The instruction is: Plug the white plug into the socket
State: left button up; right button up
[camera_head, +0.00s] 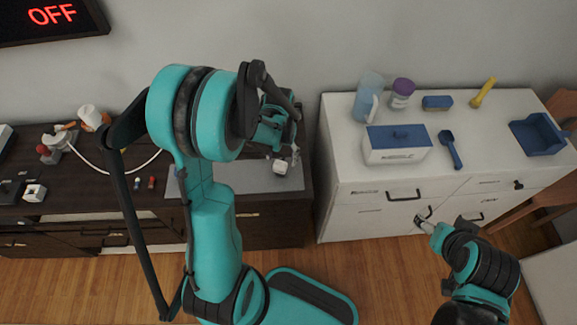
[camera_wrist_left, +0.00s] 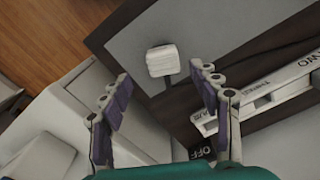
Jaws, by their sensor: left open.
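The white plug (camera_head: 280,166) is a small white block on the grey mat, at the right end of the dark cabinet. It also shows in the left wrist view (camera_wrist_left: 162,60), just beyond my fingertips. My left gripper (camera_head: 285,140) is above and close to it, open and empty; in the wrist view its two fingers (camera_wrist_left: 155,88) are spread apart, with the plug beyond the gap between them. A small white block (camera_head: 34,193) at the cabinet's left end may be the socket; its face is not clear. My right gripper (camera_head: 427,222) is low in front of the white cabinet.
A white cable (camera_head: 100,166) curves across the dark cabinet (camera_head: 120,206). A red OFF display (camera_head: 52,14) hangs at upper left.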

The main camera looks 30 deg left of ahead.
aim_at(281, 163)
pick_arm(q)
jog(key=shift+a+f+b, duration=0.2)
jog(key=shift+f+b, duration=0.15)
jog(key=shift+f, duration=0.7)
notch_tip(281, 163, down, 5)
jog(key=shift+w+a+r+b, duration=0.1)
jog(key=shift+w+r+b, duration=0.1)
jog(key=shift+b, duration=0.95)
jog(key=shift+r, duration=0.1)
jog(key=shift+c, duration=0.6)
jog(key=c, duration=1.1)
